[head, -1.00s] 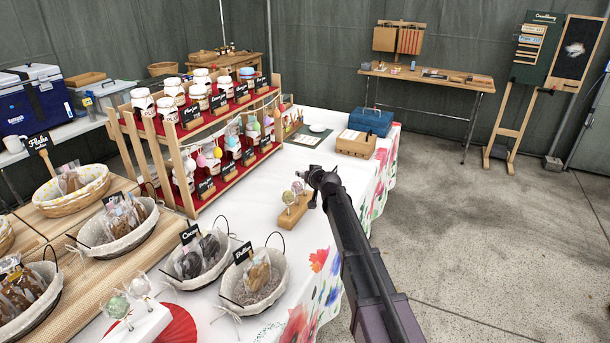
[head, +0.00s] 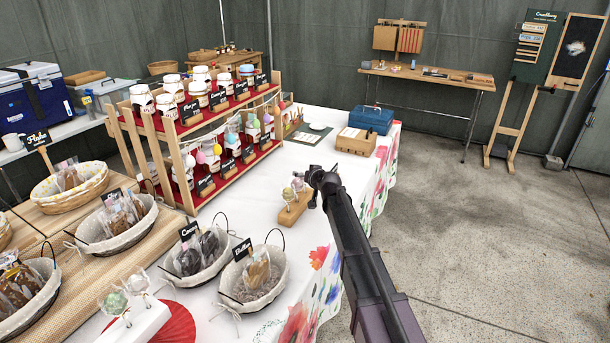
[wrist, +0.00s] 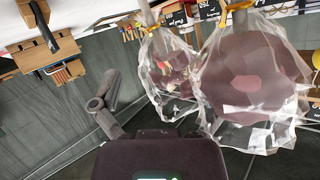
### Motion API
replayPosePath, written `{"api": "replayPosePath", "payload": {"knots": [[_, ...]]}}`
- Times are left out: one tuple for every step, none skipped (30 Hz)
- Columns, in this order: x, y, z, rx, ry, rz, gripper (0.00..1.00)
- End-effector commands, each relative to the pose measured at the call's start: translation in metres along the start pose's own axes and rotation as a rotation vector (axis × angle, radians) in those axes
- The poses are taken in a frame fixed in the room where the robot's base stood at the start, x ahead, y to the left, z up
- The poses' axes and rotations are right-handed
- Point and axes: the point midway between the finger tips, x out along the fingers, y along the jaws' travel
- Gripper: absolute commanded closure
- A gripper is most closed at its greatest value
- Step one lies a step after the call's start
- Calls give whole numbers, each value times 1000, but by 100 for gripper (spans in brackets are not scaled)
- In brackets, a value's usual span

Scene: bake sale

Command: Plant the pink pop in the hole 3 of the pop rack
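The wooden pop rack (head: 293,211) stands on the white table, with two small wrapped pops showing above it in the head view. In the wrist view a large wrapped pop (wrist: 250,85), mauve with a pink patch, is close to the camera. A second wrapped pop (wrist: 168,70) with pink in it is beside it. I cannot match these surely to the pops in the head view. My gripper (head: 318,178) is at the right of the rack. In the wrist view one finger stands out to the left, and the other is hidden behind the wrapped pops. The rack's holes are too small to tell.
Baskets of wrapped bakes, such as the nearest basket (head: 252,301), stand at the front left. A white stand (head: 137,322) holds wrapped pops. A tiered jar shelf (head: 172,160) stands behind. The white tablecloth (head: 330,145) has bare room behind the rack.

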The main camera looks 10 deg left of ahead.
Motion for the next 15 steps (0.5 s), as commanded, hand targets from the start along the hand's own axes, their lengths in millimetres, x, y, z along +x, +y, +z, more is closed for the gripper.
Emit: {"api": "replayPosePath", "payload": {"knots": [[0, 0, 0, 0, 0, 0, 2], [0, 0, 0, 0, 0, 0, 2], [0, 0, 0, 0, 0, 0, 2], [0, 0, 0, 0, 0, 0, 2], [0, 0, 0, 0, 0, 0, 2], [0, 0, 0, 0, 0, 0, 2], [0, 0, 0, 0, 0, 0, 2], [0, 0, 0, 0, 0, 0, 2], [0, 0, 0, 0, 0, 0, 2], [0, 0, -1, 0, 0, 0, 2], [0, 0, -1, 0, 0, 0, 2], [-1, 0, -2, 0, 0, 0, 2], [-1, -1, -3, 0, 0, 0, 2], [-2, -1, -4, 0, 0, 0, 2], [-2, -1, -5, 0, 0, 0, 2]]}}
